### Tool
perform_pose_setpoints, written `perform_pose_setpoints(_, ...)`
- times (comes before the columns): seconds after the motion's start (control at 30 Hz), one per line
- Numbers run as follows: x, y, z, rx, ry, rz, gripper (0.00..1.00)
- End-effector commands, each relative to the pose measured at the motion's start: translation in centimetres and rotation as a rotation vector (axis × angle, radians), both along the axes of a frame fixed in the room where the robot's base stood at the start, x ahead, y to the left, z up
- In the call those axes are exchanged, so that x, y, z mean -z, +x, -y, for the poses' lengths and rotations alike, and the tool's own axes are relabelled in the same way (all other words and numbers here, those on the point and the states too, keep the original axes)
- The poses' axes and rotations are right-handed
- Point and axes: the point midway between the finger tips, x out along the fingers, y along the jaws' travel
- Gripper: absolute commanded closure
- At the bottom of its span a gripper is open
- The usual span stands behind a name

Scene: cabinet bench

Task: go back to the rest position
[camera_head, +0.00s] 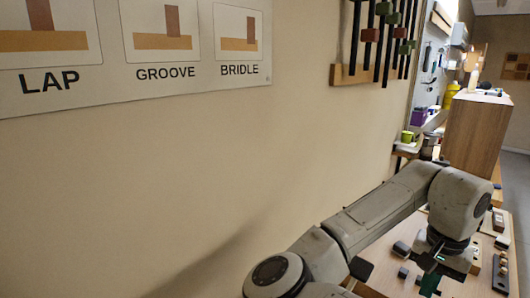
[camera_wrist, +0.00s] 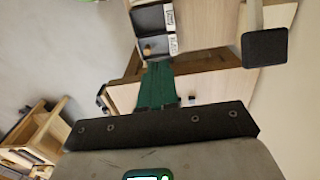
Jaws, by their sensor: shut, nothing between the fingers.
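My gripper (camera_head: 430,286) is at the lower right of the head view, hanging from my grey arm over the front of a light wooden bench top (camera_head: 384,270). Its green fingers are partly cut off by the bottom edge. In the wrist view my gripper (camera_wrist: 158,68) shows as green fingers held together beyond a dark bar, with nothing between them. The fingers overlap a pale wooden cabinet front (camera_wrist: 215,90) with small knobs, and I cannot tell the gap between them.
Small dark blocks (camera_head: 401,248) lie beside my gripper on the bench. A dark tray of small pieces (camera_head: 501,273) lies to its right. A tall wooden cabinet (camera_head: 478,130) stands behind. In the wrist view, a black square pad (camera_wrist: 264,47) is upper right and a wooden shelf unit (camera_wrist: 42,128) lower left.

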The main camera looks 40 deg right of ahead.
Motion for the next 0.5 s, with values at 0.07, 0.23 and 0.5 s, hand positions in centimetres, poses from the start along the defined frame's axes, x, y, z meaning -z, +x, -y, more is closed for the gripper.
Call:
perform_pose_setpoints(0.07,0.0,0.0,0.1,-0.001,-0.005,-0.003,1.00)
perform_pose_setpoints(0.23,0.0,-0.3,0.8,-0.010,-0.057,-0.020,1.00)
perform_pose_setpoints(0.5,-0.1,-0.7,2.4,-0.041,-0.171,-0.054,1.00)
